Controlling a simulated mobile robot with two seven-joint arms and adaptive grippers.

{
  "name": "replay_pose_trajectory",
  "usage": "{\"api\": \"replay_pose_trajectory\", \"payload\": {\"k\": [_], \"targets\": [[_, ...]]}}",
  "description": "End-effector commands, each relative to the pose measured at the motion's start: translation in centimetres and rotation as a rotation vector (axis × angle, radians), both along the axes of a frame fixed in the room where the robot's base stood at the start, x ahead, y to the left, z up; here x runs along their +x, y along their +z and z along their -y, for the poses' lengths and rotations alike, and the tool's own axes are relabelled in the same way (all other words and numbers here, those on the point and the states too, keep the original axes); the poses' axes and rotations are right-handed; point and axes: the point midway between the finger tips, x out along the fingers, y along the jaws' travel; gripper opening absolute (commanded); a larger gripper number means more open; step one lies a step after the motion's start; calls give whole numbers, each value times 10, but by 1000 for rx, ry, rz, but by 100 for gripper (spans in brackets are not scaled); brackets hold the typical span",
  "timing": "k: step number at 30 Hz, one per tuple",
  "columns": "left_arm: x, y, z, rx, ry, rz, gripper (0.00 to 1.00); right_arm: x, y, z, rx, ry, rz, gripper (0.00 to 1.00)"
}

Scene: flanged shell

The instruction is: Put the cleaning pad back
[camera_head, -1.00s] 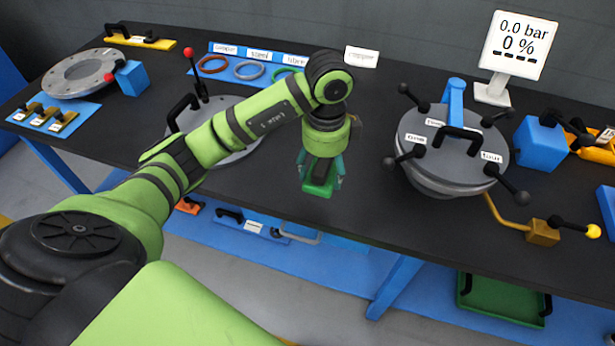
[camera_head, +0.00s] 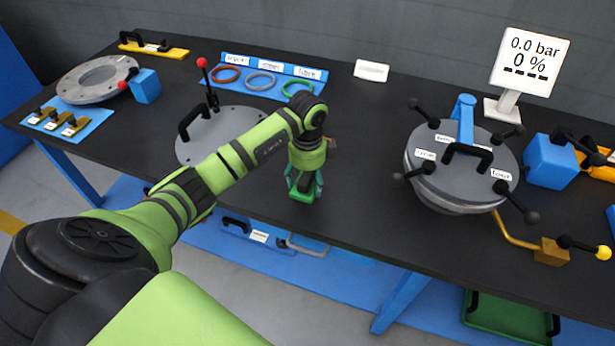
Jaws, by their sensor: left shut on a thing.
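The cleaning pad (camera_head: 304,193) appears to be the green block at the tip of my left gripper (camera_head: 303,178). The left gripper points down and is shut on it, over the black table between the round grey plate and the grey lidded vessel. The fingers and wrist hide part of the pad. I cannot tell whether it touches the table. A small white block or holder (camera_head: 371,71) lies at the back of the table. My right gripper is not in view.
The grey plate (camera_head: 200,150) with a black handle is left of the gripper. The vessel (camera_head: 462,165) with several black knobs stands to the right. A blue rack (camera_head: 258,72) with coloured rings is behind. The black table (camera_head: 360,150) is bare between gripper and vessel.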

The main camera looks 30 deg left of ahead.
Motion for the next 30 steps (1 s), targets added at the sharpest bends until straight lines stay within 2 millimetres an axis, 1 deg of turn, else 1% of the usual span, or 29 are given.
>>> {"api": "replay_pose_trajectory", "payload": {"k": [5, 8, 9, 10, 11, 20, 23, 26, 30], "targets": [[0, 0, 0, 0, 0, 0, 38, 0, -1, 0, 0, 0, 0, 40], [0, -4, 0, 0, 0, 0, 38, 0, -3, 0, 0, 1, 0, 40], [0, -3, 0, 0, 0, 0, 77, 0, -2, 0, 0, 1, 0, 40], [0, -3, 0, -1, 0, 0, 89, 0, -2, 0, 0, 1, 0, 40], [0, -3, 0, -1, 0, 0, 92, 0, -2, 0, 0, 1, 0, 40], [0, -3, 0, 0, 0, -1, 92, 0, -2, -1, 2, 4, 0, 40], [0, 1, 0, -1, 0, 0, 92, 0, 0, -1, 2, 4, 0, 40], [1, 10, 0, -1, -1, 3, 92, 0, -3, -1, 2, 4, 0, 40], [2, 36, 0, 1, 0, 7, 92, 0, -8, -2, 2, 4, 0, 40]]}}
